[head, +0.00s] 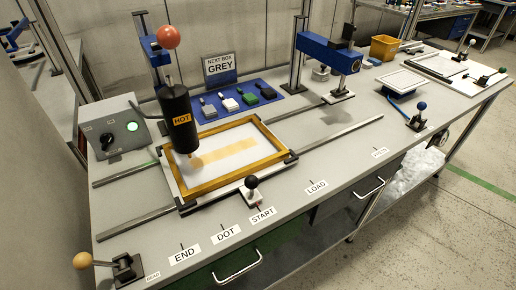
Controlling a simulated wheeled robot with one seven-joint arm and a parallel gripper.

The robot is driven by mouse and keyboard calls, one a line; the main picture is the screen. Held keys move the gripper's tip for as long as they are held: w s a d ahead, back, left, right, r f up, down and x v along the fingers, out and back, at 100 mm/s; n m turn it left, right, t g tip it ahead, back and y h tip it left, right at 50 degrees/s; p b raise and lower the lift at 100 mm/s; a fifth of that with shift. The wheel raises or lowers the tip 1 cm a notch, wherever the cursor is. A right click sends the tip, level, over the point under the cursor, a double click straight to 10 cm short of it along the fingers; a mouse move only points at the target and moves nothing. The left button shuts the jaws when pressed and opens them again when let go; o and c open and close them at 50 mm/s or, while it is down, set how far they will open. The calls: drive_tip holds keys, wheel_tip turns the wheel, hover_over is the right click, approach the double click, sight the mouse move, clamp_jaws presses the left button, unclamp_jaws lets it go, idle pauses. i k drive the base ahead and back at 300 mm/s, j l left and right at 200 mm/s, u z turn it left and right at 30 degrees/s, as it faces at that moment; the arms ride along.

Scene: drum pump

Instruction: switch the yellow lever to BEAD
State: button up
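The yellow lever (82,260) is at the front left corner of the bench. Its yellow knob points out to the left from a black base (127,268). A small white label (153,276), apparently reading BEAD, lies just right of that base. A DOT label (226,234) is farther right along the front edge, between END (185,254) and START (262,216). Nothing touches the lever. My gripper is not in this view.
A black cylinder marked HOT (181,120), with a red ball on top, stands over a wood-framed panel (180,189). A black-knobbed lever (252,189) stands by START. A control box with a lit green button (132,126) is back left. The front edge near the yellow lever is clear.

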sight(82, 261)
drive_tip(key=u, duration=1.35)
